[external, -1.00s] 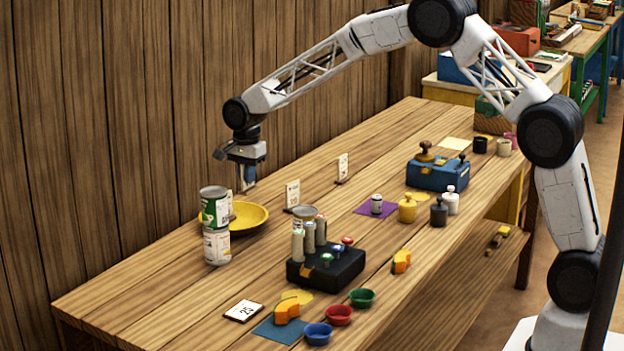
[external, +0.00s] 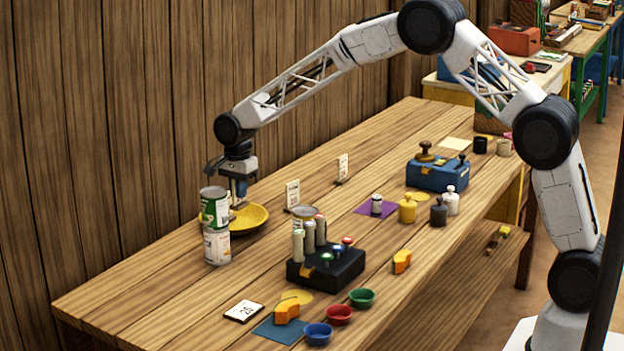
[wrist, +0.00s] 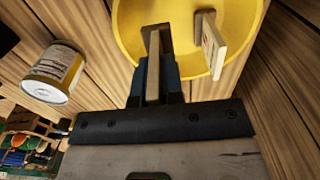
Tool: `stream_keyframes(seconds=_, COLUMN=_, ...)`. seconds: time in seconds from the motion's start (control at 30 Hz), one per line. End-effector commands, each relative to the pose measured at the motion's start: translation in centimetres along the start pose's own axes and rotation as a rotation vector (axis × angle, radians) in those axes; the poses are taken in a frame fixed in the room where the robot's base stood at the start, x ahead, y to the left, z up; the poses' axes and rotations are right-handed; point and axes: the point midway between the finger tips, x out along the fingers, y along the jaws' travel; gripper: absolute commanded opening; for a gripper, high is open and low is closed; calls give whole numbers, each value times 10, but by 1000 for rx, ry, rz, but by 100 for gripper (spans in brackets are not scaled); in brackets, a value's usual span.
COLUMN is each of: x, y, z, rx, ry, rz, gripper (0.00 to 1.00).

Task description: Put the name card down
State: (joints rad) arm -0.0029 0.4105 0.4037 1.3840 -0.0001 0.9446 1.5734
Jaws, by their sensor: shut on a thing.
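My gripper (external: 239,190) points down over the yellow dish (external: 256,220), low and close to it. In the wrist view its blue fingers are shut on the name card (wrist: 154,55), a thin pale piece seen nearly edge-on with a brown foot at its far end. The card is over the dish (wrist: 130,40); I cannot tell whether it touches. A second small card (wrist: 213,48) with a brown foot shows to its right, within the dish's outline. In the external view, the held card is mostly hidden by the gripper and cans.
Two stacked cans (external: 216,226) stand close to the dish. Standing cards (external: 293,194) and (external: 343,167) are to the right. A black box with cylinders (external: 326,265) is in front.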

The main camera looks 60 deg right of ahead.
Motion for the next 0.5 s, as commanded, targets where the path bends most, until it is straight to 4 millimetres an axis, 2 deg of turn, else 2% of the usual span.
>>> stream_keyframes(seconds=0.17, x=14, y=0, z=0, rx=0, ry=0, rz=-1, gripper=0)
stream_keyframes(seconds=0.5, x=16, y=0, z=0, rx=0, ry=0, rz=-1, gripper=0)
